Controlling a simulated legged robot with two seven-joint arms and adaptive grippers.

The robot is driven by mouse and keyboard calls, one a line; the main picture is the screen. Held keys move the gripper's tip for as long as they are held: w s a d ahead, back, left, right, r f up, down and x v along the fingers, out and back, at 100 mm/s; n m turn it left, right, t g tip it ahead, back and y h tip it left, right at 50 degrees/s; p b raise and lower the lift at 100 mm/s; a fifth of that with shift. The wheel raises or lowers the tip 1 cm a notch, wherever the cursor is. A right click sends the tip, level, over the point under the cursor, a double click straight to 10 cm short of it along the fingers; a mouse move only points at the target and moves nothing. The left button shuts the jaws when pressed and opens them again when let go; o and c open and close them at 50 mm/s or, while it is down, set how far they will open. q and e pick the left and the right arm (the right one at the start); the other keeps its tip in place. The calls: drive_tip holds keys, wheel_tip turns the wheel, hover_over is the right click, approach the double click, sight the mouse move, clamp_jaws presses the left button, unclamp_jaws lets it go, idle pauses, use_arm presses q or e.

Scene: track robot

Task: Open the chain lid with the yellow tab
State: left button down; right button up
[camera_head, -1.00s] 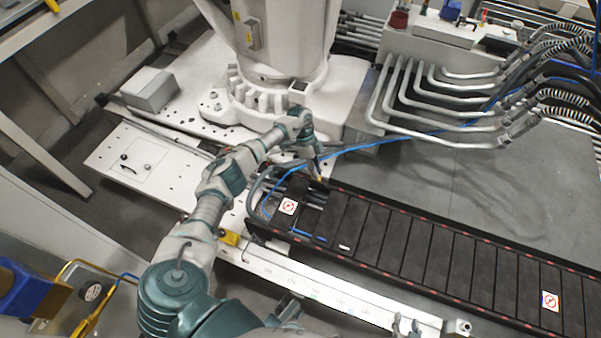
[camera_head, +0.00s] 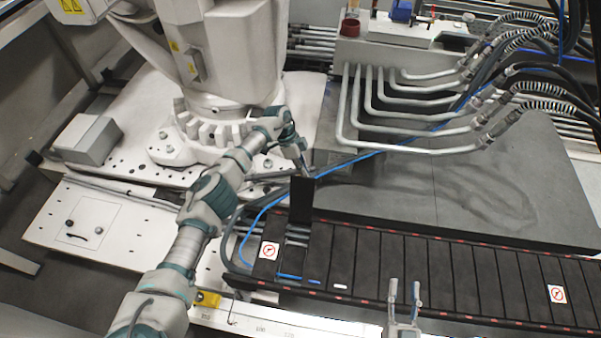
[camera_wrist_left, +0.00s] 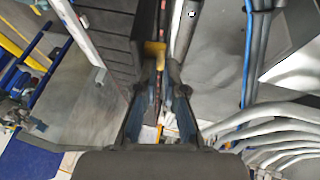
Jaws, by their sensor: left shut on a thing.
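The black cable chain (camera_head: 400,262) runs along the rail to the right. One chain lid (camera_head: 301,197) is raised and stands roughly upright at the chain's far edge, leaving the slot below it open with a blue line inside. My left gripper (camera_head: 304,170) is at the top of this lid. In the left wrist view, the fingers of my left gripper (camera_wrist_left: 161,72) are closed on the yellow tab (camera_wrist_left: 155,50). The tab is hidden in the head view. My right gripper (camera_head: 404,294) is at the bottom of the head view, fingers apart and empty, in front of the chain.
A large white robot base (camera_head: 215,130) stands behind my left arm. Grey pipes (camera_head: 400,120) and a blue cable (camera_head: 385,149) run behind the chain. A grey plate (camera_head: 460,190) beyond the chain is mostly clear. A white rail (camera_head: 260,322) lies in front.

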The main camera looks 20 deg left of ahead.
use_arm(q)
drive_tip(key=shift+g, duration=0.4)
wheel_tip(320, 180, down, 6)
drive_tip(key=shift+s+a+r+b, duration=0.15)
drive_tip(key=shift+r+b, duration=0.1)
drive_tip(key=shift+b, duration=0.7)
drive_tip(key=shift+w+b, duration=0.5)
drive_tip(key=shift+b, duration=0.15)
drive_tip(key=c, duration=1.5)
unclamp_jaws()
drive_tip(key=shift+w+r, duration=0.1)
drive_tip(key=shift+r, duration=0.15)
drive_tip(key=shift+c, duration=0.2)
drive_tip(key=shift+o, duration=1.3)
drive_tip(key=shift+r, duration=0.15)
use_arm(e)
drive_tip(key=s+r+m+t, duration=0.1)
drive_tip(key=s+r+t, duration=0.3)
drive_tip(key=t, duration=0.3)
drive_tip(key=shift+d+r, duration=0.25)
drive_tip(key=shift+r, duration=0.55)
drive_tip(key=shift+s, duration=0.2)
use_arm(q)
wheel_tip(320, 180, up, 10)
drive_tip(key=w, duration=0.1)
drive_tip(key=shift+w+a+p, duration=0.15)
drive_tip(key=shift+p, duration=0.3)
use_arm(e)
drive_tip(key=shift+w+r, duration=0.15)
drive_tip(key=shift+w, duration=0.3)
